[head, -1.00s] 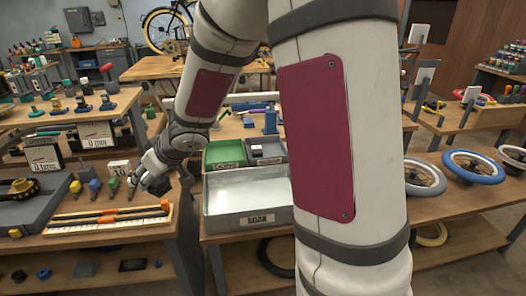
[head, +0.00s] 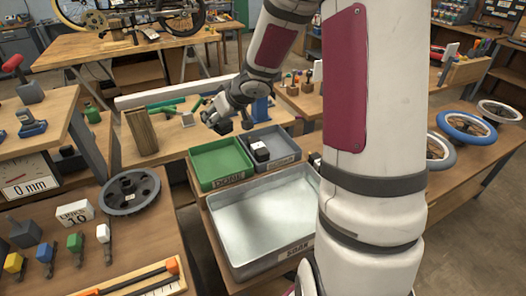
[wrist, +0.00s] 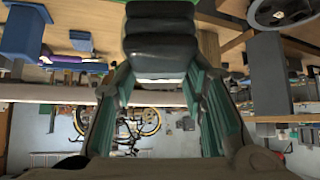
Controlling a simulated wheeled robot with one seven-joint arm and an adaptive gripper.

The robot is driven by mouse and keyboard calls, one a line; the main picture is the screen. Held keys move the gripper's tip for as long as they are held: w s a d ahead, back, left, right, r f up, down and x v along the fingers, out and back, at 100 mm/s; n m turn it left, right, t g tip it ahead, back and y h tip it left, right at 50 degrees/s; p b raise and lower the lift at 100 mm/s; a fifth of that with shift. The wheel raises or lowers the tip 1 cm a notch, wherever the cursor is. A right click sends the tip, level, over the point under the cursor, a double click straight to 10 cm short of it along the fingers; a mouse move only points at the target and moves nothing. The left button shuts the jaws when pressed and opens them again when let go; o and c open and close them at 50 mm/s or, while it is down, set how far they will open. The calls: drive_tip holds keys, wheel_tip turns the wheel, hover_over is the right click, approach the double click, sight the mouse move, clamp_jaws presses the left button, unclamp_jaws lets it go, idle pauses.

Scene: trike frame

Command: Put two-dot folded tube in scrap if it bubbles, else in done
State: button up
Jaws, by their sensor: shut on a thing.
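My gripper (head: 226,124) is above the back edge of the green tray (head: 192,172), whose label appears to read DONE. In the wrist view its fingers (wrist: 158,85) are closed around a black, layered bundle that looks like a folded tube (wrist: 160,42). Its dots are not visible. The grey tray (head: 290,142) to the right of the green tray holds a dark block-like thing with a white top (head: 260,150). Its label is hidden or too small to read. The SOAK tray (head: 228,250) in front holds clear liquid. I see no bubbles in it.
The left bench carries a dark gear-like wheel (head: 130,190), a LINKS box (head: 75,214) and several small coloured-handled tools. A brown block (head: 140,130) stands left of the green tray. Wheels (head: 467,125) lie on the right bench. The green tray's interior looks empty.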

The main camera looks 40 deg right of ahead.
drive_tip(key=s+d+f+m+h+b, duration=0.1)
drive_tip(key=s+d+f+m+h, duration=0.15)
drive_tip(key=d, duration=0.85)
drive_tip(key=s+d+f+m+h+b, duration=0.15)
drive_tip(key=d+f, duration=0.25)
drive_tip(key=d, duration=0.7)
drive_tip(key=shift+y, duration=0.5)
wheel_tip(320, 180, down, 6)
drive_tip(key=b, duration=0.4)
drive_tip(key=shift+w+f, duration=0.1)
drive_tip(key=shift+f, duration=0.05)
drive_tip(key=shift+f+b, duration=1.2)
drive_tip(key=shift+f, duration=0.75)
drive_tip(key=shift+f, duration=0.15)
drive_tip(key=o, duration=1.1)
